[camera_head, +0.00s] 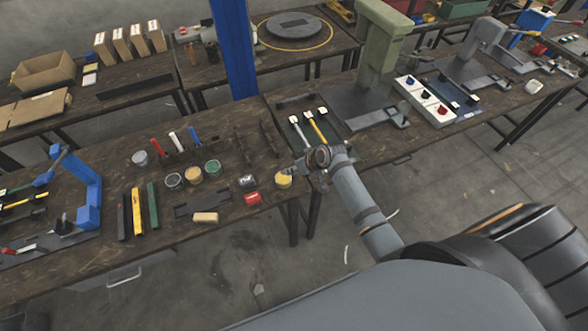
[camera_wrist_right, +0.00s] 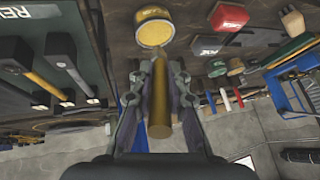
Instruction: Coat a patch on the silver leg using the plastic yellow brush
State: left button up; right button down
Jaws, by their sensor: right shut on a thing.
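My right gripper (camera_head: 308,163) is at the front edge of the bench, just beside an open yellow can (camera_head: 283,180). In the wrist view its jaws (camera_wrist_right: 158,75) are shut on a gold-yellow cylindrical handle (camera_wrist_right: 158,115), which I take to be the yellow brush. The bristle end cannot be made out. The yellow can also shows in the wrist view (camera_wrist_right: 153,28), beyond the fingertips. I cannot pick out the silver leg with certainty. My left gripper is not in view.
Red (camera_head: 157,147), white (camera_head: 177,140) and blue (camera_head: 194,135) handles lie behind several open cans. Hammers (camera_head: 316,125) lie on a dark mat to the right. A blue post (camera_head: 233,50) stands behind.

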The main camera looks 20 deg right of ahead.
notch_tip(320, 180, up, 3)
jog(key=shift+p, duration=1.1)
jog(key=shift+r+p, duration=0.45)
jog(key=shift+r, duration=0.4)
jog(key=shift+f+b, duration=0.2)
jog(key=shift+b, duration=0.15)
jog(key=shift+m+h, duration=0.3)
jog(key=shift+m, duration=0.3)
jog(key=s+b, duration=0.1)
jog(key=b, duration=0.3)
jog(key=s+r+b, duration=0.1)
jog(key=s+b, duration=0.1)
jog(key=b, duration=0.2)
jog(key=s+a+b, duration=0.1)
jog(key=s+b, duration=0.1)
jog(key=b, duration=0.2)
jog(key=shift+r, duration=0.2)
